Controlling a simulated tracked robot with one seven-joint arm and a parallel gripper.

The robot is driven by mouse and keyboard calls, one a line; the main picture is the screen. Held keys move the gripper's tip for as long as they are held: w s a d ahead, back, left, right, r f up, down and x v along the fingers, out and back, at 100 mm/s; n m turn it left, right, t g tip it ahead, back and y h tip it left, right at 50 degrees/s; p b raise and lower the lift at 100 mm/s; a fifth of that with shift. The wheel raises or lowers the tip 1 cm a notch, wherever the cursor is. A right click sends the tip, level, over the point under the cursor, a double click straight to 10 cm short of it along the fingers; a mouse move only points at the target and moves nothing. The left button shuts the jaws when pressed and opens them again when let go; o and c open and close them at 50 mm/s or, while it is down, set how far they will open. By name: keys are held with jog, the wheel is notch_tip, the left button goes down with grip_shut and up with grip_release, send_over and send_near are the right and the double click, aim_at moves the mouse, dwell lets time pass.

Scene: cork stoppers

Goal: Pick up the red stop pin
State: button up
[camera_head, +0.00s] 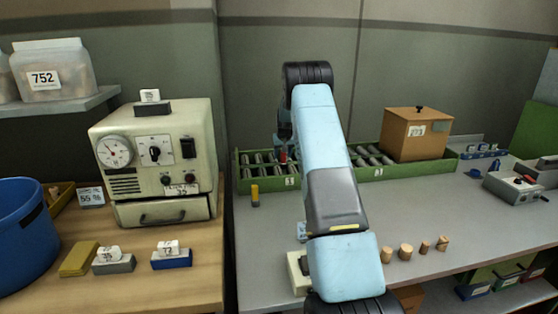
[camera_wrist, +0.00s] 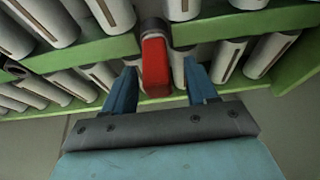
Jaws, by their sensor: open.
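The red stop pin (camera_wrist: 155,60) stands out between the two blue fingers of my gripper (camera_wrist: 160,85) in the wrist view. The fingers are apart, one on each side of the pin, with a visible gap on both sides. The pin has a grey collar at its far end, by the green rail of the rack. In the head view the red pin (camera_head: 283,156) shows as a small patch at the green rack (camera_head: 335,178), left of my arm. My gripper is mostly hidden behind my arm there.
Several grey cylinders (camera_wrist: 75,85) lie in the rack around the pin. A brown box (camera_head: 416,135) sits at the rack's right end. A yellow piece (camera_head: 255,195) stands before the rack. Several corks (camera_head: 405,252) stand on the grey bench, right of my arm.

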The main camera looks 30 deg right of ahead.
jog(key=shift+c, duration=0.3)
jog(key=c, duration=1)
jog(key=shift+r, duration=0.15)
